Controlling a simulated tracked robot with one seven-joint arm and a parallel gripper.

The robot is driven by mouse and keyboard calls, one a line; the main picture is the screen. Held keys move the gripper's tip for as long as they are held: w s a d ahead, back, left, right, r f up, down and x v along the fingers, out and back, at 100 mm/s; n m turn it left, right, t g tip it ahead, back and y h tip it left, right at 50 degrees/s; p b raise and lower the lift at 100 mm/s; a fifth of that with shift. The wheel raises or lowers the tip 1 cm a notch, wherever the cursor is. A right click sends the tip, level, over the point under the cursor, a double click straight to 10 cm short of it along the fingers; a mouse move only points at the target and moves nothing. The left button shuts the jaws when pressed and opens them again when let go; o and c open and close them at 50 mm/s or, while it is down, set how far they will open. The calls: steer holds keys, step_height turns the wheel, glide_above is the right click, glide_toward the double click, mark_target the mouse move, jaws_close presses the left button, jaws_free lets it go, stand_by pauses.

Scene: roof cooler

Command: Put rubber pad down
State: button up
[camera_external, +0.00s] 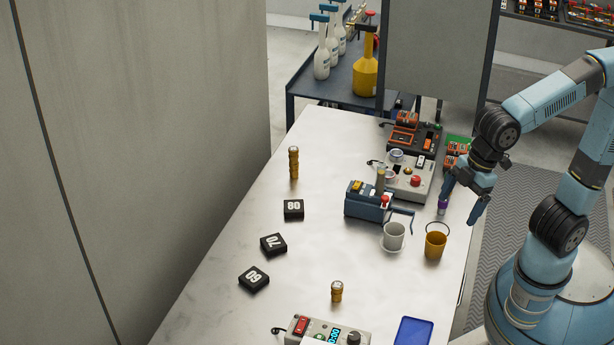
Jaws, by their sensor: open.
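Three black square pads with white numbers lie flat on the white table: the upper pad (293,209), the middle pad (273,244) and the lower pad (254,279). They look like rubber pads, but I cannot tell which one the task means. My gripper (463,204) is at the right edge of the table, fingers pointing down and spread apart, with nothing seen between them. It is well to the right of all three pads. A small purple item (442,205) stands close to its left finger; I cannot tell if they touch.
A blue box (369,202), a grey control box (407,178), a white cup (393,236) and an orange cup (435,242) crowd the right side of the table (206,292). Orange-brown cylinders (293,163) (337,291) stand upright. A blue tray (413,332) lies at the front. The left-middle is mostly clear.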

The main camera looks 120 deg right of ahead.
steer(key=s+a+r+m+t, duration=0.1)
steer(key=s+a+t, duration=0.1)
steer(key=s+a, duration=0.5)
steer(key=shift+s+r+m, duration=0.25)
steer(key=shift+s+m, duration=0.05)
steer(key=shift+s, duration=1.75)
steer(key=shift+a, duration=0.1)
